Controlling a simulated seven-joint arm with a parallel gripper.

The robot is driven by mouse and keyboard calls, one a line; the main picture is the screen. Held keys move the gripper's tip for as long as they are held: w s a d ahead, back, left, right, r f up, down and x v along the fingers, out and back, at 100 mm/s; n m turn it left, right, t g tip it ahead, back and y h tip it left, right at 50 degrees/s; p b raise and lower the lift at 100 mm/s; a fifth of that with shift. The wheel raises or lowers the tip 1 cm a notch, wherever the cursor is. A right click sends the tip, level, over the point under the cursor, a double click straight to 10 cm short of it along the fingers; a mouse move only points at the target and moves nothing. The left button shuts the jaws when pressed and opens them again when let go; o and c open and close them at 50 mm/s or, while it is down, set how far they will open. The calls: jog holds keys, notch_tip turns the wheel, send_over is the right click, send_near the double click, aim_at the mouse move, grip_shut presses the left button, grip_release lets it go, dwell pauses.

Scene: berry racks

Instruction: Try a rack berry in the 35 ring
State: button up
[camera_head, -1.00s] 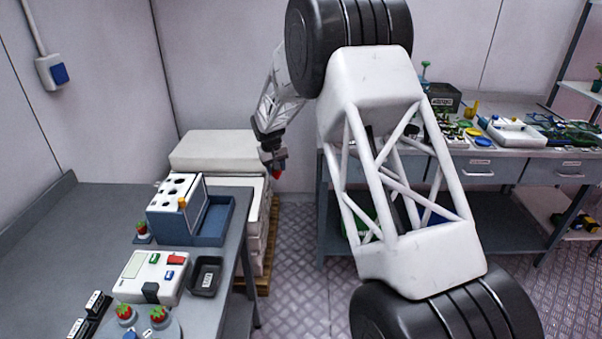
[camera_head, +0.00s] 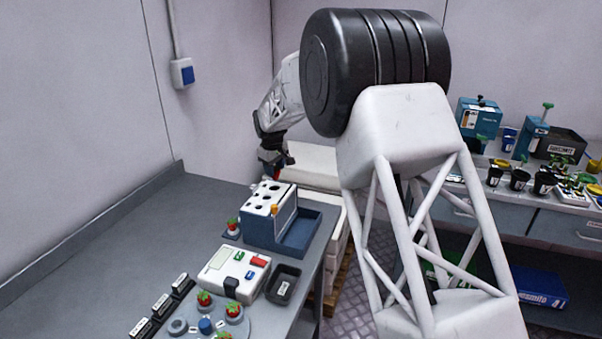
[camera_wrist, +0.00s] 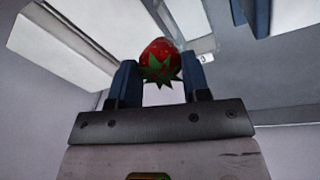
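My gripper (camera_wrist: 160,80) has its two blue fingers on either side of a red strawberry with green leaves (camera_wrist: 160,60), shut on it. In the head view my gripper (camera_head: 273,166) hangs near the far end of the white ring block, with the berry (camera_head: 277,177) as a small red spot at its tips. The ring block (camera_head: 262,205) has several round holes of different sizes in its top and stands at a blue tray (camera_head: 302,240). The hole labels are too small to read, so I cannot tell which is the 35 ring. The berry appears outside the holes.
A white device with coloured buttons (camera_head: 222,271), a dark bin (camera_head: 283,285) and a round rack with berries (camera_head: 237,325) stand nearer on the grey table (camera_head: 120,255). One berry (camera_head: 233,224) sits left of the block. White slabs (camera_head: 315,160) are stacked beyond.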

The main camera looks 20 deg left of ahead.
jog(key=shift+n, duration=0.7)
jog(key=a, duration=0.1)
jog(key=s+a+r, duration=0.1)
jog(key=a, duration=0.1)
jog(key=s+a, duration=0.1)
jog(key=shift+s+a+r, duration=0.15)
jog(key=shift+s+a, duration=0.05)
jog(key=shift+s, duration=0.05)
jog(key=shift+f, duration=2.8)
jog(key=o, duration=0.6)
jog(key=shift+o, duration=0.2)
jog(key=shift+r, duration=0.15)
jog(key=shift+r, duration=2.85)
